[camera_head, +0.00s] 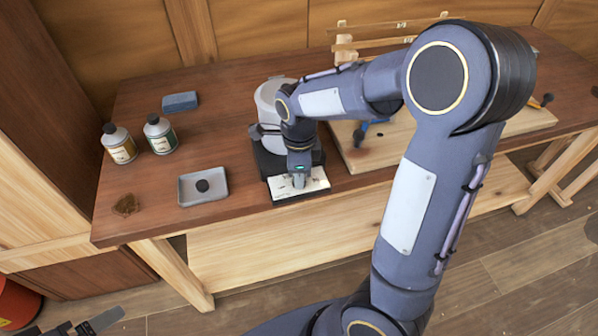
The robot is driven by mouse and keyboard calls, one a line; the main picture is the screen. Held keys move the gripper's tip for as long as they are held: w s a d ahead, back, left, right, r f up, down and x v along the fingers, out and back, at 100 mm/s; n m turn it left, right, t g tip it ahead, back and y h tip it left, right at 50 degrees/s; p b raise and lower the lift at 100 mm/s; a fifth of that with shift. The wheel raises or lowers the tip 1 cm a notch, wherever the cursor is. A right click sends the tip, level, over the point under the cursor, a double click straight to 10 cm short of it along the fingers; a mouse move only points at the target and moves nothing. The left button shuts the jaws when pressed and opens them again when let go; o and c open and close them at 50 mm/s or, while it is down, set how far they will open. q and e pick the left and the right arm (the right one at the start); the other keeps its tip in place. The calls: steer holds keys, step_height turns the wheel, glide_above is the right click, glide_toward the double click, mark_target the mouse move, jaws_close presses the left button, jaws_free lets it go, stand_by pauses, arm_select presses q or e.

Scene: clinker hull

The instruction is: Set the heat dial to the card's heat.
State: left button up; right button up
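A grey, round-bodied appliance (268,104) stands on a black base near the front edge of the bench. A white panel (317,183) with dark marks lies at the front of that base. My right gripper (299,181) points down onto this panel, with its fingertips at or just above it. The heat dial cannot be made out; the gripper covers the middle of the panel. Whether the fingers are closed on anything is too small to tell. I cannot make out a card with a readable heat.
Two bottles (159,134) and a blue block (180,102) stand at the left. A grey tray (203,187) with a dark round piece lies in front of them. A pale board (375,150) with blue-handled tools lies to the right, partly behind my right arm.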

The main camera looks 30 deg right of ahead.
steer(key=o, duration=0.4)
steer(key=shift+c, duration=0.2)
step_height(320, 180, up, 8)
steer(key=shift+f, duration=0.1)
stand_by(0.5)
steer(key=s+a+n+t+y, duration=0.2)
steer(key=s+n, duration=0.6)
steer(key=n, duration=0.3)
steer(key=s+a+r+n+t+y, duration=0.1)
steer(key=s+a+n+t, duration=0.1)
steer(key=s+n, duration=0.7)
steer(key=shift+s+r+n+t+y, duration=0.2)
steer(key=shift+n+t+y, duration=0.2)
steer(key=shift+n+t, duration=0.55)
